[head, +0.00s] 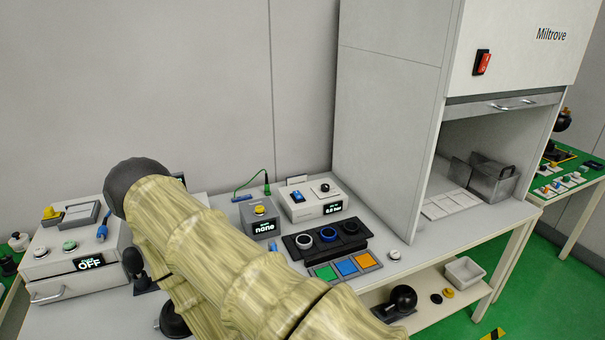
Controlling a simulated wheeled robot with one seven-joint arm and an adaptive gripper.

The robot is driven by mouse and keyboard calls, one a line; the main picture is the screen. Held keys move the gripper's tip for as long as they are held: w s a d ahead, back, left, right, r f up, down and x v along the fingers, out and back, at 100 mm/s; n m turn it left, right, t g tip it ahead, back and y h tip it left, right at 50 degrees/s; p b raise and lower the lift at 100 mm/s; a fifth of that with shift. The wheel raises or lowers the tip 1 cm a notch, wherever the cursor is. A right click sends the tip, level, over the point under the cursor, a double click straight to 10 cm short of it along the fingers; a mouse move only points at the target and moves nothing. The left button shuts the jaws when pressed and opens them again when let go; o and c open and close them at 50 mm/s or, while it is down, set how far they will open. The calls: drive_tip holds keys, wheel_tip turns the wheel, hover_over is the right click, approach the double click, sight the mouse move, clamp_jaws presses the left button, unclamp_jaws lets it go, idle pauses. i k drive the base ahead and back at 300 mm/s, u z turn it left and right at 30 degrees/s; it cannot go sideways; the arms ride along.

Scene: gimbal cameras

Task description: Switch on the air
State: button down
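A pale box (315,203) with a small display in bar stands on the bench, left of the tall cabinet. The first digit of its reading is too small to be sure of. On its top are a blue rocker switch (297,196) and a dark round knob (325,188). I cannot tell the position of either. My arm, with a wood-like pattern, crosses the lower left of the head view. My gripper itself does not show.
A grey box (260,221) with a yellow button reads "none". A tray (328,241) of round rings and a coloured pad (346,268) lie in front. A device (74,255) reading "OFF" is at left. The tall cabinet (390,120) has a red switch (481,62).

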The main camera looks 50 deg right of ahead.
sight(296, 194)
drive_tip(key=k, duration=0.7)
drive_tip(key=z, duration=1.05)
drive_tip(key=i, duration=0.2)
drive_tip(key=z, duration=0.05)
